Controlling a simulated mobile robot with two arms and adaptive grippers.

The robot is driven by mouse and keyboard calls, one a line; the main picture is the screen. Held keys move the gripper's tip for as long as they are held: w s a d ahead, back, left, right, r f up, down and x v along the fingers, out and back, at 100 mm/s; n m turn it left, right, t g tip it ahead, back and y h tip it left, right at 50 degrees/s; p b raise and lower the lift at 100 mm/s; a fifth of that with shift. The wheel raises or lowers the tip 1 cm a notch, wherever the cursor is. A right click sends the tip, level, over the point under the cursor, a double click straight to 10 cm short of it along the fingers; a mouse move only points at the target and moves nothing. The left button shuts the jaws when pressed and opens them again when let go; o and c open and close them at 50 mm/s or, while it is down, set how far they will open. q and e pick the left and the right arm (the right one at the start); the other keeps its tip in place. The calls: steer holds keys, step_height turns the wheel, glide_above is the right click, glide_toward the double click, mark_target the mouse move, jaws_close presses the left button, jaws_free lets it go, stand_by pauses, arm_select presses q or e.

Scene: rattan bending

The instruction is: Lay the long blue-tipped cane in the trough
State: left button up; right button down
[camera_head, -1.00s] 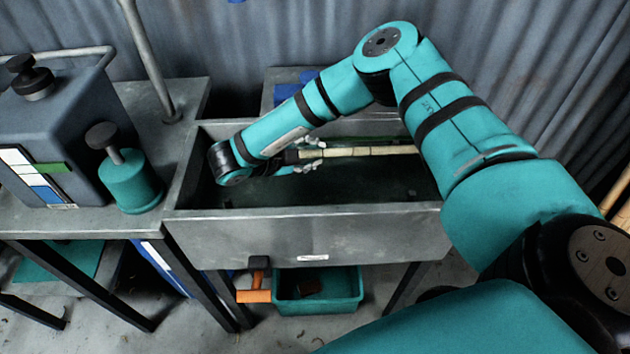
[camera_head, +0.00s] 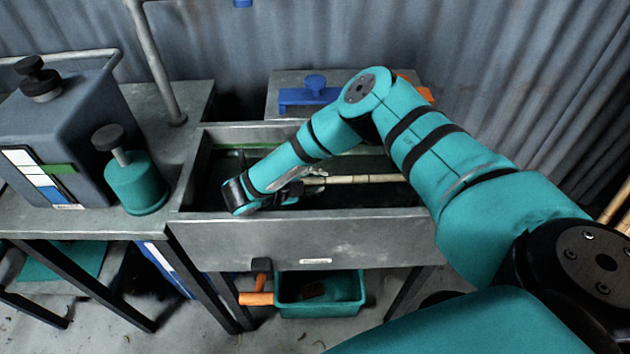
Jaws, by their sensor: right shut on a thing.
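The trough (camera_head: 300,238) is a grey metal basin with dark insides in the middle of the head view. My right arm reaches into it from the right. My right gripper (camera_head: 312,180) is shut on a pale, jointed cane (camera_head: 355,180), down inside the trough's opening. The cane lies roughly level and runs to the right, where my arm hides its far part. I see no blue tip on the part that shows. Whether the cane touches the trough floor I cannot tell. My left gripper is not in view.
A grey steam box (camera_head: 70,130) and a teal canister with a black knob (camera_head: 137,185) stand on the left bench. Behind the trough is a shelf with a blue clamp (camera_head: 312,92). A teal bin (camera_head: 320,295) and an orange-handled mallet (camera_head: 256,298) are below.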

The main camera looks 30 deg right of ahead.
steer(key=shift+s+f, duration=0.25)
steer(key=shift+f, duration=0.2)
steer(key=c, duration=1.2)
jaws_free()
steer(key=shift+f+b, duration=0.15)
steer(key=shift+b, duration=0.15)
steer(key=shift+o, duration=0.2)
steer(key=shift+r+p, duration=0.4)
steer(key=shift+r, duration=0.05)
steer(key=b+v, duration=0.1)
steer(key=v, duration=0.6)
steer(key=shift+w+a+r, duration=0.2)
steer(key=shift+a+r, duration=0.05)
steer(key=shift+r, duration=0.15)
